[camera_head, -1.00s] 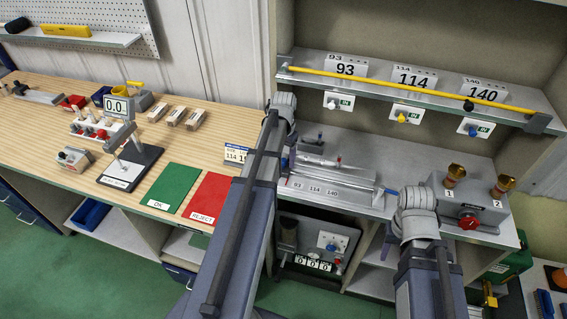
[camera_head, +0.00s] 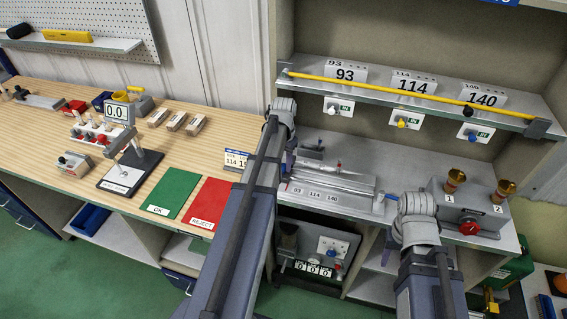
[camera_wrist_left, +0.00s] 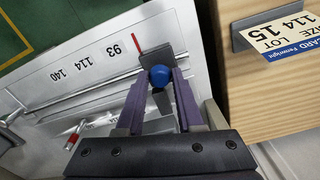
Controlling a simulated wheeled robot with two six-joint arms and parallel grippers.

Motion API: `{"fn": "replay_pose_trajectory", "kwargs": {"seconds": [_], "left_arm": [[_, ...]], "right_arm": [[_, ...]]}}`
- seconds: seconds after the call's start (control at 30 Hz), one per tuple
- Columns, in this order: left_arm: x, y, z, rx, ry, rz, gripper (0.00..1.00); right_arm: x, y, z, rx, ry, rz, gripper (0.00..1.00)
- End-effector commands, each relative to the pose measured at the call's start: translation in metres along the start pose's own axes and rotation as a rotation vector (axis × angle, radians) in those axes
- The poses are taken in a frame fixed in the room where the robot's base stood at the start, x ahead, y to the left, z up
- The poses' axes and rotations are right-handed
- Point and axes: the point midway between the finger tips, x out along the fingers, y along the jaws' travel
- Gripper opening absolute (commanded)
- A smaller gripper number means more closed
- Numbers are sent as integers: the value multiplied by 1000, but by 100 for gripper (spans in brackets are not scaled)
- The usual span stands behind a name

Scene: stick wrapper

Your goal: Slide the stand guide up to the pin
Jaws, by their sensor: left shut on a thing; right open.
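My left gripper (camera_wrist_left: 158,98) has its purple fingers closed around a blue round knob (camera_wrist_left: 160,76). The knob sits at a grey block (camera_wrist_left: 166,62), apparently the stand guide, on a long metal rail. A thin red mark (camera_wrist_left: 137,40) stands beside the block, near the number 93 on the white scale plate (camera_wrist_left: 88,62). In the head view my left gripper (camera_head: 287,168) is at the left end of the plate, and its arm hides the knob. My right gripper (camera_head: 386,198) is open near the right end of the rail. I cannot tell which part is the pin.
A small red-tipped part (camera_wrist_left: 72,140) lies beyond the rail. The grey box with brass cups (camera_head: 470,212) stands right of my right gripper. The shelf with the yellow rod (camera_head: 410,88) runs above. The wooden bench (camera_head: 130,130) is at left.

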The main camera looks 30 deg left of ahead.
Motion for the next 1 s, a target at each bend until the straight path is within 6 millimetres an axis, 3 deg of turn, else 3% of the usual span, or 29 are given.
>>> {"fn": "replay_pose_trajectory", "kwargs": {"seconds": [0.87,1.0], "left_arm": [[0,0,0,0,0,0,0],[0,12,-3,4,0,0,0]], "right_arm": [[0,0,0,0,0,0,50],[0,0,0,0,0,0,50]]}}
